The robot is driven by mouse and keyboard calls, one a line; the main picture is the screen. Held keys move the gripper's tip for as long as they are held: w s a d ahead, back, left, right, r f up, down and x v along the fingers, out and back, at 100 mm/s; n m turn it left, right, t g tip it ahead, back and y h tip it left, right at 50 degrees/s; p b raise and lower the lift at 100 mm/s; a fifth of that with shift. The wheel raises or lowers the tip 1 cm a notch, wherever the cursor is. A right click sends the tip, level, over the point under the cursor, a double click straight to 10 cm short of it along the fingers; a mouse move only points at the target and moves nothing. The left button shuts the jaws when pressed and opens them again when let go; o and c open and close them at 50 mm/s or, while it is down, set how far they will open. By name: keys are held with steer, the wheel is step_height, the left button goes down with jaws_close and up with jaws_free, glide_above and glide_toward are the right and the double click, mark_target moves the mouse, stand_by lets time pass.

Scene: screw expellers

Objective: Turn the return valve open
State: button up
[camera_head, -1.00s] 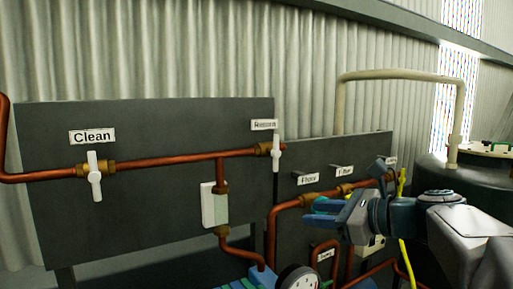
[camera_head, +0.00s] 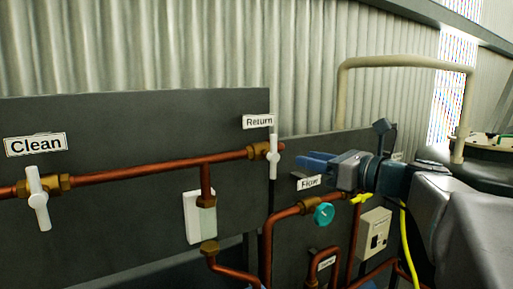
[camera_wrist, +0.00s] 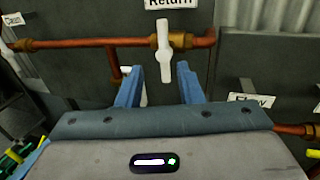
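The return valve (camera_head: 273,156) has a white handle that hangs upright, across the copper pipe, under the "Return" label (camera_head: 258,121). In the wrist view the white handle (camera_wrist: 164,50) stands ahead of my gripper, with its lower end between the finger lines. My gripper (camera_head: 308,164) is just right of the valve in the head view, its blue fingers pointing left toward the handle. In the wrist view the fingers (camera_wrist: 157,84) are apart with a gap between them. Nothing is gripped. Whether a finger touches the handle cannot be told.
The clean valve (camera_head: 38,198) with a similar white handle is at the left. A teal round knob (camera_head: 324,213) sits below my gripper by the "Flow" label (camera_head: 309,183). Copper pipes and a white box (camera_head: 199,216) are on the dark panel (camera_head: 120,120).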

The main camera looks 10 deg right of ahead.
mark_target(276, 150)
steer(key=p+x, duration=0.2)
steer(key=x, duration=0.9)
steer(key=shift+w+d+p, duration=0.1)
steer(key=shift+w+p, duration=0.2)
steer(key=shift+w, duration=0.05)
steer(key=shift+c, duration=0.2)
steer(key=shift+f, duration=0.1)
jaws_close()
